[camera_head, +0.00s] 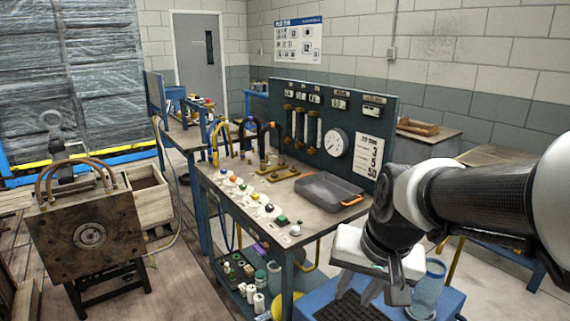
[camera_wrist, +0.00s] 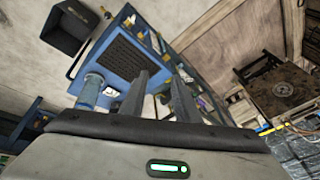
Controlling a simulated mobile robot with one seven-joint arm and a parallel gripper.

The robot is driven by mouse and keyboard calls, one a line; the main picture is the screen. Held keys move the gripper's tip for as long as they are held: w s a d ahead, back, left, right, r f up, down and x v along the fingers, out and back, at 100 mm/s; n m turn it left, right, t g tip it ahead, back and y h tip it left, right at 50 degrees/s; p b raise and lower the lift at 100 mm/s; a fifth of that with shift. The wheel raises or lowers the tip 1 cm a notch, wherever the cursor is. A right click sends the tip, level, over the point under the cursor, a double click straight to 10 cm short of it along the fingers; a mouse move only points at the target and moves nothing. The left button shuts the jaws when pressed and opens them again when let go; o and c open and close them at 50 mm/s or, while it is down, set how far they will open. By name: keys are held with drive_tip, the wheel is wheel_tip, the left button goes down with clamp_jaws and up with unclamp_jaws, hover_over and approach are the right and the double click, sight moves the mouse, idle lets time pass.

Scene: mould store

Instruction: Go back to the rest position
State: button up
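My gripper (camera_head: 370,292) hangs in the lower right of the head view, pointing down, off the right front of the workbench (camera_head: 224,186). In the wrist view its two dark fingers (camera_wrist: 160,80) stand apart with nothing between them. It is open and empty and touches nothing that I can see. Below it is a blue surface with a black ridged pad, which may be part of my own base. A clear container with a blue rim (camera_head: 428,288) stands beside the pad and also shows in the wrist view (camera_wrist: 90,90).
The bench carries a grey tray (camera_head: 325,188), coloured knobs and an upright gauge panel (camera_head: 378,135). Bottles (camera_head: 250,293) fill its lower shelf. A metal mould block (camera_head: 88,232) stands on the left beside a wooden crate (camera_head: 147,195). Floor shows between the mould and the bench.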

drive_tip(key=s+d+r+n+t+h, duration=0.1)
drive_tip(key=s+d+r+n+t, duration=0.15)
drive_tip(key=s+r, duration=0.5)
wheel_tip(320, 180, up, 14)
drive_tip(key=s+p, duration=0.1)
drive_tip(key=p, duration=1.5)
drive_tip(key=shift+s+a+n+g, duration=0.25)
drive_tip(key=shift+a+n+g, duration=0.1)
drive_tip(key=shift+a, duration=0.1)
drive_tip(key=shift+r, duration=0.1)
